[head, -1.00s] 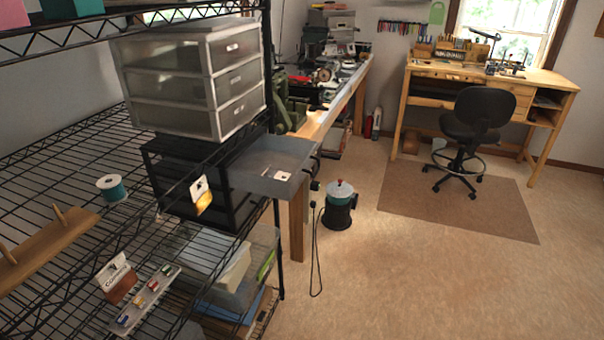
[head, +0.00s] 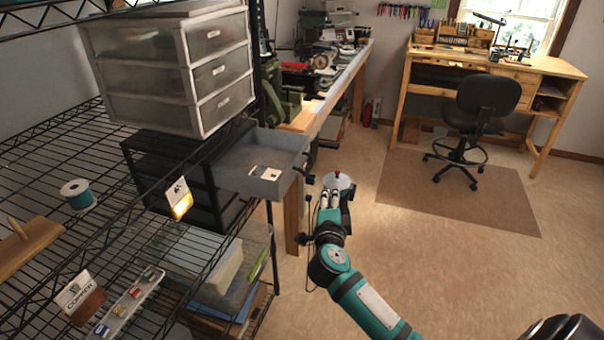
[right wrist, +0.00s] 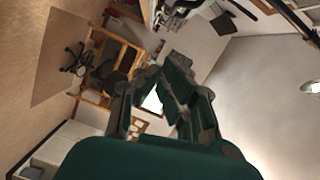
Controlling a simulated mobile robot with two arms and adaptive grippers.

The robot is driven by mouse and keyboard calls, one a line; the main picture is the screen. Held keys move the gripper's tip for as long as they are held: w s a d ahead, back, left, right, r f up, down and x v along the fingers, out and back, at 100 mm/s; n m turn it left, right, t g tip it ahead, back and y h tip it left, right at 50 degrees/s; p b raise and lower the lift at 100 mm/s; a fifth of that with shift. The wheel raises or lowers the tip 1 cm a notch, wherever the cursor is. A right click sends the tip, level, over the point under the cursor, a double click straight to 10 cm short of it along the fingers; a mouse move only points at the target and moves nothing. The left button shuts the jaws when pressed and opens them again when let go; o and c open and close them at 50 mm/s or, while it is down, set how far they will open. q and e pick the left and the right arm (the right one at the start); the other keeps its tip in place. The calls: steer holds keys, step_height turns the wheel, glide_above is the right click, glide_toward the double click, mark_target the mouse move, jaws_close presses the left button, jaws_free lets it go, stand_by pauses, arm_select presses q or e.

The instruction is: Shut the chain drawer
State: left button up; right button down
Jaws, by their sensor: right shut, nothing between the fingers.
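A grey drawer (head: 238,181) stands pulled out of the black drawer unit (head: 160,165) on the wire shelf. A white card lies inside it, and its front faces right with a dark handle. It is the only drawer I see open. My right gripper (head: 330,196) is in front of the drawer's front, to its right in the head view, apart from it, shut and empty. Its fingers also show in the right wrist view (right wrist: 165,95), where I cannot make out the drawer. My left gripper is not in view.
A clear-fronted drawer unit (head: 185,75) stands on top of the black one. The wire shelf (head: 95,215) holds a thread spool (head: 78,195) and small cards. A bench (head: 325,110) runs behind. The floor (head: 470,270) at the right is open; a chair (head: 485,105) stands farther back.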

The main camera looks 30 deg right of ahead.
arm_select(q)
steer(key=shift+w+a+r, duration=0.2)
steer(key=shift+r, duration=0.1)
arm_select(e)
steer(key=w+d+f, duration=0.1)
steer(key=w+d, duration=0.2)
steer(key=w, duration=0.7)
steer(key=shift+w+d+f, duration=0.15)
steer(key=shift+w, duration=0.25)
steer(key=shift+w, duration=0.1)
